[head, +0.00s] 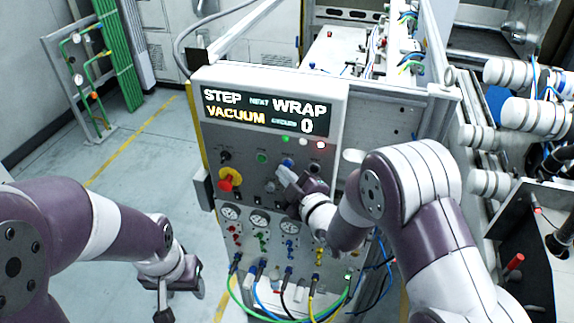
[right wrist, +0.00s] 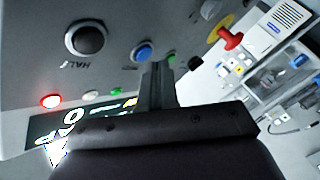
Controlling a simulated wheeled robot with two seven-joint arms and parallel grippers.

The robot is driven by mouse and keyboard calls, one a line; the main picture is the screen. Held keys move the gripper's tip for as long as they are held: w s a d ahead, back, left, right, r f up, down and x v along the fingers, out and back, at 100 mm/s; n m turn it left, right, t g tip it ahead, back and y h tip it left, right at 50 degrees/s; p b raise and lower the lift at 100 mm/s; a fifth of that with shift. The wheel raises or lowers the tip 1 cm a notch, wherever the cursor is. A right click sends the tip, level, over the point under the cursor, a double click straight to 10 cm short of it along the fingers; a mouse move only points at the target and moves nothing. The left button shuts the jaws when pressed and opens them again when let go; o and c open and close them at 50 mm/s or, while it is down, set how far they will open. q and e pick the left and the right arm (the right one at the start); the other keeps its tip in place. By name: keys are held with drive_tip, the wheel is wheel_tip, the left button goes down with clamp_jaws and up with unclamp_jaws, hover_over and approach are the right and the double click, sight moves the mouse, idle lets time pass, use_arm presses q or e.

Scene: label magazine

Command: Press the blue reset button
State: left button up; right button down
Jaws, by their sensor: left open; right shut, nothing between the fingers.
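The blue button (head: 288,163) is on the grey control panel (head: 330,105), below the display. It also shows in the right wrist view (right wrist: 143,52), left of my fingertips. My right gripper (head: 284,174) is shut and empty, its fingertips at the panel just below the blue button in the head view. In the right wrist view the shut fingers (right wrist: 158,68) lie beside the button; I cannot tell whether they touch it. My left gripper (head: 166,292) is open and empty, low over the floor left of the panel.
Near the blue button are a green button (head: 262,158), a red knob on yellow (head: 227,181) and a black HALT button (right wrist: 87,39). The display (head: 265,110) reads STEP, WRAP, VACUUM and 0. Gauges and coloured hoses sit below.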

drive_tip(key=shift+w+d, duration=0.15)
drive_tip(key=shift+w, duration=0.4)
idle(0.9)
drive_tip(key=shift+s+b, duration=0.15)
drive_tip(key=shift+b, duration=0.2)
drive_tip(key=shift+s+a, duration=0.25)
drive_tip(key=shift+s, duration=0.35)
drive_tip(key=shift+s, duration=0.1)
drive_tip(key=s, duration=0.1)
drive_tip(key=s+a, duration=0.1)
drive_tip(key=s, duration=0.1)
drive_tip(key=s+b, duration=0.1)
drive_tip(key=shift+s+a, duration=0.25)
drive_tip(key=shift+s, duration=0.05)
